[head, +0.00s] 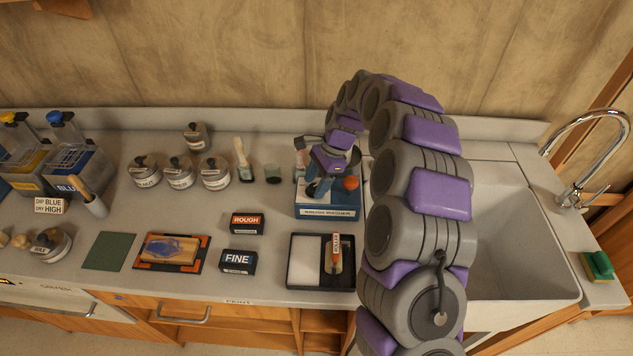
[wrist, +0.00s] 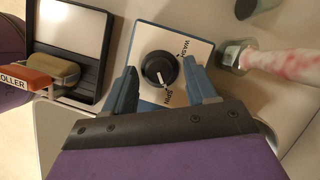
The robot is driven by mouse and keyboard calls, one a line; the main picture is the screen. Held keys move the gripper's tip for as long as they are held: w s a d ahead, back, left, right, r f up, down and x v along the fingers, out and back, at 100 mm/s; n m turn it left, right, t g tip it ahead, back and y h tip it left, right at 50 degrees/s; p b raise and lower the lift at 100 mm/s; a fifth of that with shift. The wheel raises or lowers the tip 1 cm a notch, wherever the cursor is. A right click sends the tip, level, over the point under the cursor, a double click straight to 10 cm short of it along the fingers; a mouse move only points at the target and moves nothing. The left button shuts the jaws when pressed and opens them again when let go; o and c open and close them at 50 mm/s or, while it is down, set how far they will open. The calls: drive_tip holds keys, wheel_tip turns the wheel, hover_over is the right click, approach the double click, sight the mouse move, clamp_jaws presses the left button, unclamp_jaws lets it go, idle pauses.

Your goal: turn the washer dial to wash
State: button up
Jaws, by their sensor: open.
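The brush washer (head: 328,212) is a blue box with a white label, standing at the back of the counter left of the sink. In the wrist view its pale top panel (wrist: 148,38) carries a round black dial (wrist: 158,69) with a white pointer mark. WASH is printed at the panel's upper right and SPIN below the dial; the mark points down, roughly toward SPIN. My gripper (wrist: 163,84) is open, its two blue fingers on either side of the dial with visible gaps.
A black tray (head: 347,282) with a roller (head: 334,256) lies in front of the washer. Labelled blocks ROUGH (head: 247,223) and FINE (head: 238,262) lie left. Jars and a brush stand behind left. The sink (head: 515,245) is right, beyond my arm.

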drive_tip(key=c, duration=1)
drive_tip(key=shift+r, duration=0.1)
drive_tip(key=shift+c, duration=0.2)
